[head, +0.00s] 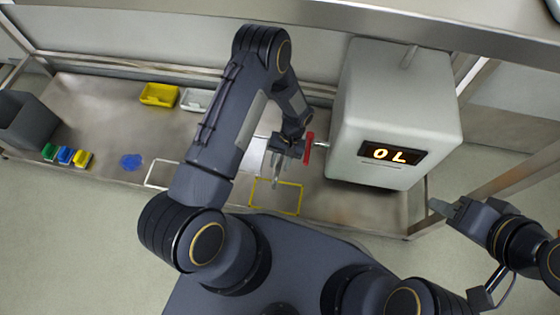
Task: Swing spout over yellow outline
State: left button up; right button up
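The yellow outline (298,200) is marked on the metal bench, in front and to the left of a grey box-shaped machine (395,110). A short light pipe (322,145), perhaps part of the spout, comes out of the machine's left side. A red part (308,149) stands at its end. My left gripper (276,172) points down just left of the red part, above the far side of the outline. Its fingers look close together, and I cannot tell whether they hold anything. The spout's shape is largely hidden around this gripper. My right gripper (438,207) is away at the right, beyond the bench end.
A white outline (150,180) lies left of my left arm. A yellow bin (159,94), a white bin (196,100), a blue patch (131,161), small coloured bins (67,156) and a dark grey container (30,120) are further left. The machine's display reads "OL". A shelf edge crosses the top.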

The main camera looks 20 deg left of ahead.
pick_arm(q)
jog(key=shift+o, duration=0.4)
jog(key=shift+r, duration=0.1)
jog(key=p+v, duration=0.2)
jog(key=v, duration=0.5)
jog(key=shift+w+r+p, duration=0.2)
jog(key=shift+r+p, duration=0.1)
jog(key=shift+p, duration=0.1)
jog(key=shift+s+d, duration=0.1)
